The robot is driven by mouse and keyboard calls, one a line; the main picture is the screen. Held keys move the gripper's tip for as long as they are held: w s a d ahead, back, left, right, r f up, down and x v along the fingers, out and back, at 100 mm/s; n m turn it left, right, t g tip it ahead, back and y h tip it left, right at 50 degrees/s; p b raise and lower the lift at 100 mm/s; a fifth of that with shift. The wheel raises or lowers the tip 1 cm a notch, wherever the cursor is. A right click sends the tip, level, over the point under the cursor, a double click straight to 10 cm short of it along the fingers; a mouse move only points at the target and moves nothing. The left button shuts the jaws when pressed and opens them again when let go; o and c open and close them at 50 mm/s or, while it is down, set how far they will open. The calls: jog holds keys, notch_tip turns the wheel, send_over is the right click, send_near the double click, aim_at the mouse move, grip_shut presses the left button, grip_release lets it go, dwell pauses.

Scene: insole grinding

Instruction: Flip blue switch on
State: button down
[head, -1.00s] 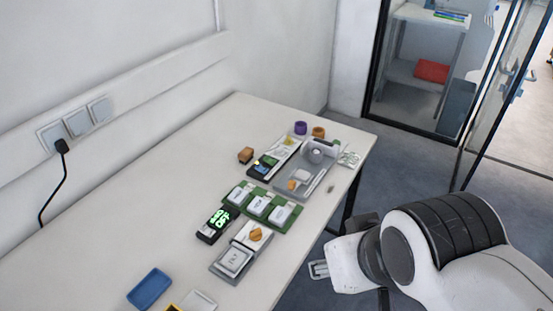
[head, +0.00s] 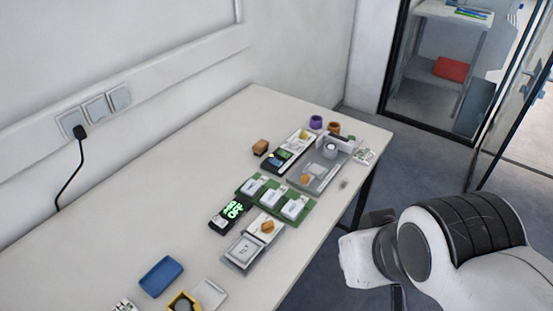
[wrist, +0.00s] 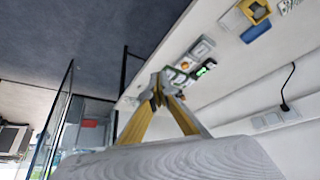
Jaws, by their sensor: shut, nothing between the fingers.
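No blue switch can be made out for certain. A dark device (head: 280,156) with small blue and yellow parts lies near the far end of the table in the head view; its details are too small to tell. My gripper (wrist: 158,82) shows in the wrist view with its yellow fingers meeting at the tips, shut and empty. It appears in front of the table items there, apart from them as far as I can tell. In the head view my arm is at the lower right, off the table's right edge, and the fingers cannot be made out.
On the table (head: 130,250) are a green board (head: 275,201) with white modules, a lit display (head: 230,213), a grey tray (head: 322,178), a blue tray (head: 161,276) and a yellow-edged box (head: 184,303). A wall socket (head: 95,108) holds a black plug. The table's left part is clear.

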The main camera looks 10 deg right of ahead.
jog(key=w+d+f+g+y, duration=0.15)
jog(key=w+f, duration=0.45)
jog(key=w, duration=0.6)
jog(key=w+f+n+y, duration=0.1)
jog(key=w+f+y, duration=0.2)
jog(key=w+f, duration=0.65)
jog(key=w+d+f+g+y, duration=0.1)
jog(key=w+f+y, duration=0.15)
jog(key=w, duration=1.15)
jog(key=w+d+r+n+t, duration=0.2)
jog(key=w+n, duration=0.5)
jog(key=w, duration=0.6)
jog(key=r+t, duration=0.1)
jog(key=t, duration=0.1)
jog(key=shift+n+t+y, duration=0.35)
jog(key=shift+n+y, duration=0.05)
jog(key=shift+a, duration=0.1)
